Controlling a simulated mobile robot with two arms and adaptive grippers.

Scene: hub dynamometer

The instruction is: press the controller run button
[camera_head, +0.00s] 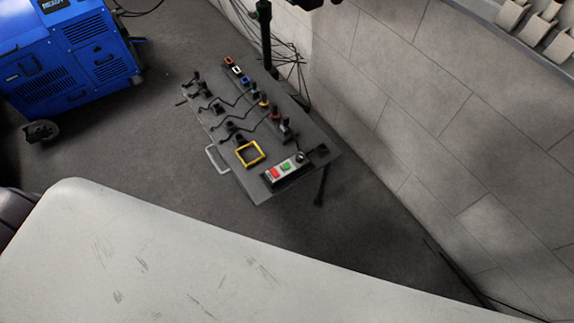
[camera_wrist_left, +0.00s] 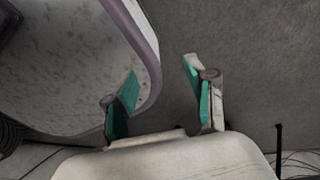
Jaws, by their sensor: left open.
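The controller (camera_head: 287,172) is a small box near the front right corner of a dark panel table in the head view. Its top carries a green button (camera_head: 286,167), a red button (camera_head: 275,172) and a black knob (camera_head: 300,157). Which button is marked run is too small to read. My left gripper (camera_wrist_left: 162,95) is open and empty in the left wrist view, with teal finger pads apart over the grey floor. It is not seen in the head view, and the controller is not seen in the wrist view. My right gripper is in neither view.
The dark table (camera_head: 262,191) also holds a yellow frame (camera_head: 249,153) and several cabled connectors. A blue machine (camera_head: 68,62) on wheels stands at the upper left. A block wall (camera_head: 430,110) runs along the right. Grey floor (camera_head: 160,150) lies open left of the table.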

